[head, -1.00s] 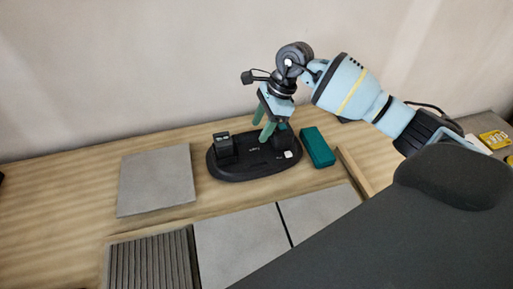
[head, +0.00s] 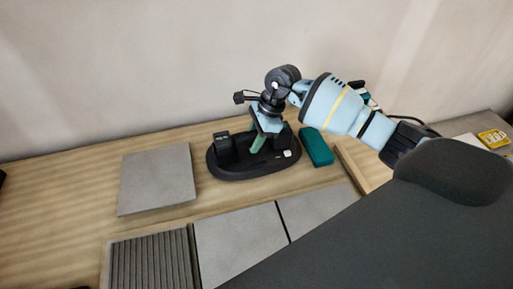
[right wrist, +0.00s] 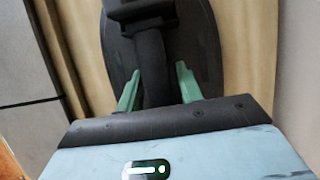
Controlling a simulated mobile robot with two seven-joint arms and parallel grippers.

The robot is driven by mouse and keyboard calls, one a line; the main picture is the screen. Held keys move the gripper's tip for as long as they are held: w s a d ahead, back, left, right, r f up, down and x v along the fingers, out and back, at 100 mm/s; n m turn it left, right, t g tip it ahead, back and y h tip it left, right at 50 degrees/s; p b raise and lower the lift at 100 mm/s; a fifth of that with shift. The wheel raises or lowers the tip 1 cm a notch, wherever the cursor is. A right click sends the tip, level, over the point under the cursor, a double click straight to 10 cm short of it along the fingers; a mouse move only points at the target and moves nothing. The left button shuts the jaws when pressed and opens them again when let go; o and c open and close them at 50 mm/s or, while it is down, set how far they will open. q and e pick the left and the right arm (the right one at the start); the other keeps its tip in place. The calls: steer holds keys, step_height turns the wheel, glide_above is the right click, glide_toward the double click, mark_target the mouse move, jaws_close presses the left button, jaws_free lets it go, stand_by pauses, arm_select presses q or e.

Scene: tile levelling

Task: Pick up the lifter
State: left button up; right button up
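The lifter (head: 232,170) is a black device with an oval base, lying on the wooden bench between the grey tile and the green block. In the right wrist view the lifter's base (right wrist: 205,45) lies below the gripper, and its handle (right wrist: 152,65) runs between the fingers. My right gripper (head: 258,143) points down at the lifter with its green fingers apart. In the right wrist view the fingers (right wrist: 158,88) stand on either side of the handle; whether they touch it is unclear. My left gripper is not in view.
A loose grey tile (head: 157,180) lies left of the lifter. A green block (head: 316,147) and a wooden strip (head: 360,166) lie right of it. Laid tiles (head: 240,240) and a ridged dark patch (head: 150,262) are in front. A wall (head: 130,60) stands behind.

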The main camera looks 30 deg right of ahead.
jaws_close()
steer(key=shift+w+r, duration=0.15)
steer(key=shift+r, duration=0.45)
step_height(320, 180, up, 8)
steer(key=shift+f, duration=0.15)
steer(key=shift+r, duration=0.6)
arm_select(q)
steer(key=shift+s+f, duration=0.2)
arm_select(e)
steer(key=shift+r, duration=0.1)
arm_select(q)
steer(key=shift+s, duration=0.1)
